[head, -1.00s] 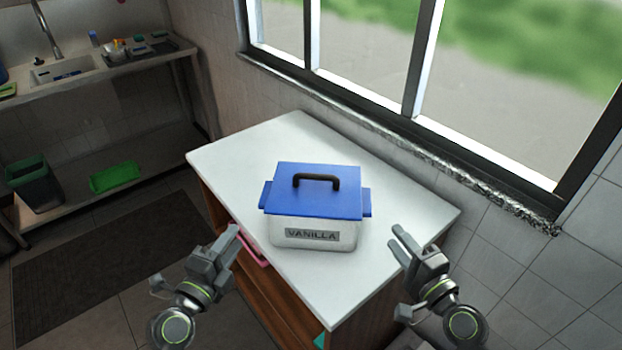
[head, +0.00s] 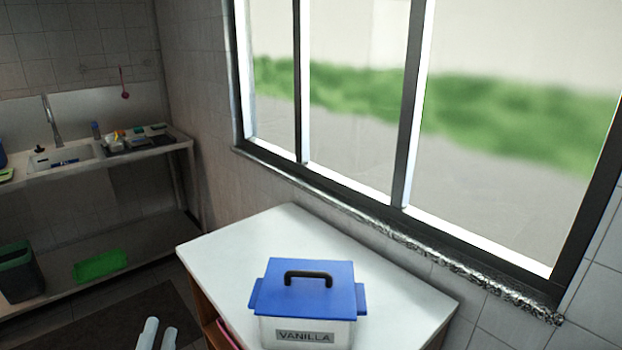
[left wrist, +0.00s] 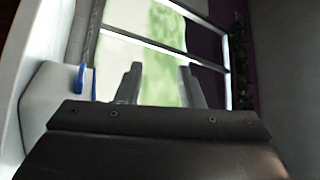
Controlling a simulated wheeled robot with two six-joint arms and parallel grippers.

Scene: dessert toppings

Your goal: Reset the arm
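My left gripper (head: 158,334) shows its two pale fingertips at the bottom edge of the head view, left of the table and apart from it. In the left wrist view its two fingers (left wrist: 158,85) stand apart with nothing between them, so it is open and empty. My right gripper is not in the head view. A white tub (head: 305,335) labelled VANILLA, with a blue lid (head: 308,286) and dark handle, stands on the white table. A blue part of it (left wrist: 80,79) shows at the left of the left wrist view.
The white table (head: 235,245) has bare top around the tub. A window (head: 340,110) with a stone sill rises behind it. A sink counter (head: 100,160) stands at the left, with a green tray (head: 101,264) and a dark bin (head: 20,275) on its lower shelf.

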